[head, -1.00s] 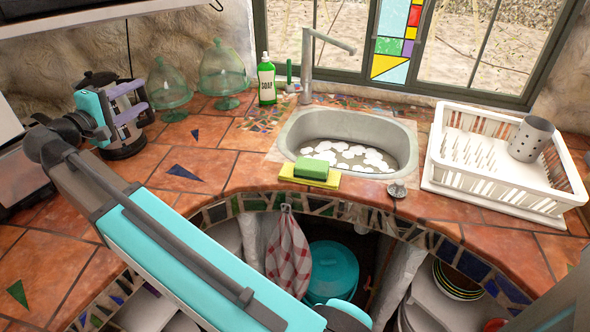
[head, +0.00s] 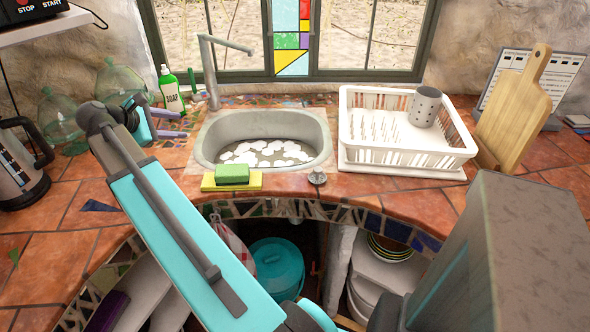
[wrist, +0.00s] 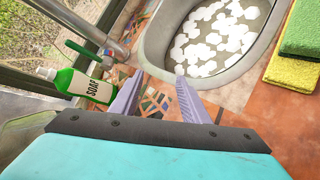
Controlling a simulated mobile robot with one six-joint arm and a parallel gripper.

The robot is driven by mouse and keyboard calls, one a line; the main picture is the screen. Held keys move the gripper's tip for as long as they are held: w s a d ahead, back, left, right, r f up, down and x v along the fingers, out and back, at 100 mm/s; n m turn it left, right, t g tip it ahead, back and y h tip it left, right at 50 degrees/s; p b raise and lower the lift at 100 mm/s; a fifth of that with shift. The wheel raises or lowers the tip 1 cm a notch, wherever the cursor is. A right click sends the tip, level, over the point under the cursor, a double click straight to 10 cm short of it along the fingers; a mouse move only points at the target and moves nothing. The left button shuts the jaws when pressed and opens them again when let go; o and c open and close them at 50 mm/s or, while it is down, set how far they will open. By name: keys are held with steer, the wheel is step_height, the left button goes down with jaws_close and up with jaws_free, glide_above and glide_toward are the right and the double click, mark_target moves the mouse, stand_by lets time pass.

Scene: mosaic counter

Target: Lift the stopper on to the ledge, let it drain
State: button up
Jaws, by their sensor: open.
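A small metal stopper (head: 317,177) stands on the tiled front ledge, just in front of the sink's rim. The grey sink (head: 208,150) has white foam patches floating in it; its drain is hidden, and the foam also shows in the wrist view. My gripper (head: 184,124) is open and empty, left of the sink near the soap bottle. In the wrist view its two purple fingers (wrist: 160,72) are spread apart, pointing at the mosaic beside the sink (wrist: 152,58). The stopper is out of the wrist view.
A green soap bottle (head: 172,92) and a tap (head: 209,75) stand behind my gripper. A green sponge (head: 232,173) on a yellow cloth (head: 254,182) lies left of the stopper. A white dish rack (head: 405,158) holds a metal cup (head: 425,107). A cutting board (head: 513,115) leans at right.

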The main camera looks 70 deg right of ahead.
steer(key=s+d+f+n+y, duration=0.1)
steer(key=s+d+f+y, duration=0.1)
steer(key=s+d, duration=0.3)
steer(key=s+d+f+n+y+p, duration=0.1)
steer(key=s+d+f, duration=0.3)
steer(key=s, duration=0.9)
steer(key=s+d+f+n+y, duration=0.3)
steer(key=s+d+y, duration=0.1)
steer(key=s+d, duration=0.3)
steer(key=s, duration=0.2)
steer(key=shift+s+d+g+p, duration=0.25)
steer(key=shift+s+g+p, duration=0.05)
steer(key=shift+s+p, duration=0.05)
steer(key=shift+f, duration=0.1)
glide_above(295, 165)
steer(key=w+a, duration=0.1)
steer(key=a, duration=0.1)
steer(key=shift+d+f+p, duration=0.15)
steer(key=shift+f+p, duration=0.25)
steer(key=shift+f, duration=3.6)
steer(key=shift+p+x, duration=0.6)
steer(key=shift+x, duration=1.95)
steer(key=shift+c, duration=0.5)
